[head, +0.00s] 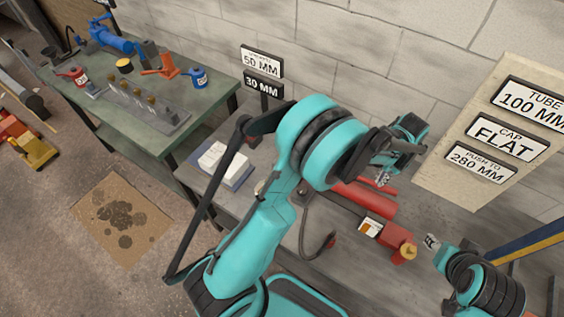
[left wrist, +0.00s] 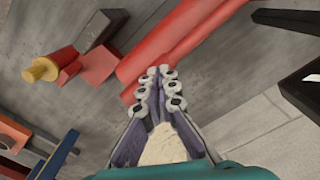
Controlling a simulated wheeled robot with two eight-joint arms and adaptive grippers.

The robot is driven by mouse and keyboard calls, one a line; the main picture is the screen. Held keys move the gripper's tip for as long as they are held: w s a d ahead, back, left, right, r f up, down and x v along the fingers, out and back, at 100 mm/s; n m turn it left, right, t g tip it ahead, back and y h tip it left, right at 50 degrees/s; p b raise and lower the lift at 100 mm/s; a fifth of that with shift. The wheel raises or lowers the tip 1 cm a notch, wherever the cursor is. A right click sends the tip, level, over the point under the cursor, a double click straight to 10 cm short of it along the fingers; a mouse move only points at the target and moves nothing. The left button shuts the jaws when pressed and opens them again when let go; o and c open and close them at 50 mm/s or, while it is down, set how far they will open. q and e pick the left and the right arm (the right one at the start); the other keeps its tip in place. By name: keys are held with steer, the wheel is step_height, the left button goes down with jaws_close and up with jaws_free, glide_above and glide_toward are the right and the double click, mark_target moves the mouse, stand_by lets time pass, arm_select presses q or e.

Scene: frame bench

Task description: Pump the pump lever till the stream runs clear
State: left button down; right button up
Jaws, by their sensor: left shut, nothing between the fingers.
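A red pump (head: 373,207) lies on the grey bench, with a red block and brass knob (head: 408,252) at its near right end. In the left wrist view two long red parts (left wrist: 172,45) lie side by side; I cannot tell which is the lever. The brass knob (left wrist: 40,70) shows at left there. My left gripper (head: 383,179) is shut and empty, its fingertips (left wrist: 160,75) over or beside the red parts; contact is unclear. My left arm hides part of the pump. My right gripper (head: 432,241) is right of the brass knob, its jaws unclear. No stream is visible.
A dark hose (head: 318,248) curves on the bench left of the pump. A sign board (head: 470,185) leans behind at right. A blue and yellow bar (head: 525,243) is at far right. A green table (head: 130,140) with tools and oil cans stands at left.

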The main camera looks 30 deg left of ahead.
arm_select(q)
step_height(320, 180, down, 2)
steer(key=shift+f+b, duration=0.25)
steer(key=shift+b, duration=0.45)
step_height(320, 180, up, 9)
steer(key=p, duration=0.5)
steer(key=shift+f+p, duration=0.1)
steer(key=shift+p, duration=0.2)
steer(key=shift+f, duration=0.2)
step_height(320, 180, down, 9)
steer(key=b, duration=0.7)
step_height(320, 180, up, 9)
steer(key=p, duration=0.6)
steer(key=shift+r, duration=0.2)
steer(key=shift+f, duration=0.1)
